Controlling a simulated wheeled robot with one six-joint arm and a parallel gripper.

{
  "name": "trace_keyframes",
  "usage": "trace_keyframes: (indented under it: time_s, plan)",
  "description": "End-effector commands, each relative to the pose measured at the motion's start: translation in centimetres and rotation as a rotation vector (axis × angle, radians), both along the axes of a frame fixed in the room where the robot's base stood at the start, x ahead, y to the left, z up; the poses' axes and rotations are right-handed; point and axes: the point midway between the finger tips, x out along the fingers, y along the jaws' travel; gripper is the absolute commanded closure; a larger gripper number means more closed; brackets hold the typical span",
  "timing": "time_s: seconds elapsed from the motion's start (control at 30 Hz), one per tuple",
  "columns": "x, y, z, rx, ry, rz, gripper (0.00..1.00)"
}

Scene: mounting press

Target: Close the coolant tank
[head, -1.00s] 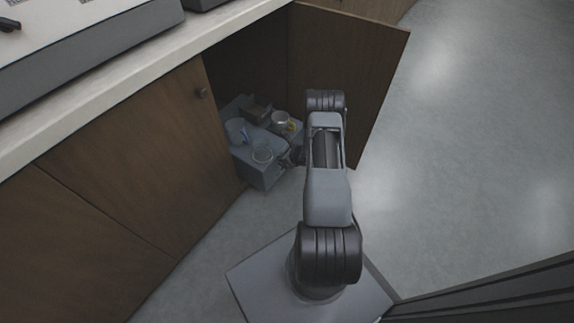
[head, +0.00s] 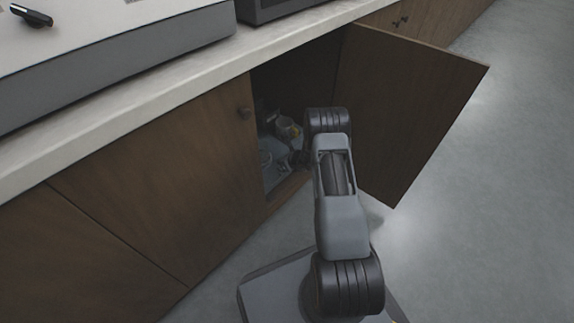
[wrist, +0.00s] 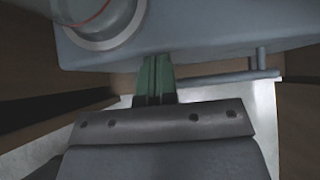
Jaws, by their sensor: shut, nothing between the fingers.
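The coolant tank seems to be the blue-grey pull-out unit (head: 270,178) low inside the open cabinet. In the head view its front stands near the cabinet opening, partly hidden by my arm. In the wrist view its grey front (wrist: 205,45) spans the top, with a bar handle (wrist: 225,78) at the right. My gripper (wrist: 156,62) is shut and empty, its green fingertips at the tank's front, left of the handle's post. I cannot tell whether they touch. In the head view my gripper (head: 295,160) is small and dark beside the tank.
The brown cabinet door (head: 410,110) stands wide open to the right of my arm. A closed cabinet door (head: 160,165) is at the left, under a pale countertop (head: 120,130). A glass vessel (wrist: 85,12) sits on the tank. Open floor (head: 480,220) lies at the right.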

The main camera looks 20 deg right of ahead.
Motion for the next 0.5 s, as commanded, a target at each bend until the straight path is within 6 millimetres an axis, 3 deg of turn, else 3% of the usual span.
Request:
trace_keyframes:
  time_s: [0.5]
  plan:
    - [0.8,1.5,0.2,0.003,-0.009,0.02,1.0]
